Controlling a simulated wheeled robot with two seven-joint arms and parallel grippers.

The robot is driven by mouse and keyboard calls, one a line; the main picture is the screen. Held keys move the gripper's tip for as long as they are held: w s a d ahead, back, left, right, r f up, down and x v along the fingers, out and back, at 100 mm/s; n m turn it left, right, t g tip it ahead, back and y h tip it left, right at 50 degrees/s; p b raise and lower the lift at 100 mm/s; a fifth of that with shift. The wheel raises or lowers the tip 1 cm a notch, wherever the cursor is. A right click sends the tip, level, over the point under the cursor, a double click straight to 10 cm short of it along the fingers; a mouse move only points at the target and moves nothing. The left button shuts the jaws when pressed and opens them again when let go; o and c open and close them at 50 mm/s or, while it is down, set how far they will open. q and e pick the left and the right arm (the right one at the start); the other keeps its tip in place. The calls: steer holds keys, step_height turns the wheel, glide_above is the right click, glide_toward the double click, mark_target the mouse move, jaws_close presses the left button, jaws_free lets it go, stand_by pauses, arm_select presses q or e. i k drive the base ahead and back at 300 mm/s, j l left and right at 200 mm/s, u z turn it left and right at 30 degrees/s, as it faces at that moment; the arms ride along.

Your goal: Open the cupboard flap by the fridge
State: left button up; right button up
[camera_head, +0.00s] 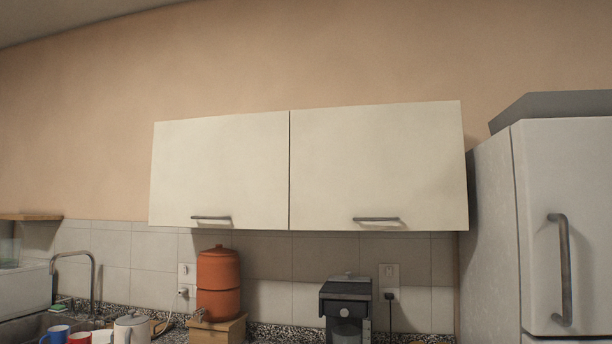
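Two cream cupboard flaps hang side by side on the wall. The right flap (380,160), beside the fridge, is shut and has a grey bar handle (377,219) along its lower edge. The left flap (220,165) is also shut, with its own bar handle (211,218) low on its face. The white fridge (562,250) stands at the right with a vertical handle (565,268) on its closed door. Neither of my grippers shows in the head view.
Below the cupboards, a speckled counter (267,331) holds an orange clay water filter (218,285), a dark coffee machine (346,305), a kettle (132,328) and mugs (57,334). A sink tap (78,262) rises at the left. The wall space between the filter and coffee machine is clear.

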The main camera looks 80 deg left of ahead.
mark_target(397, 166)
steer(key=u, duration=2.3)
steer(key=i+j+u, duration=0.1)
steer(key=i+j, duration=0.05)
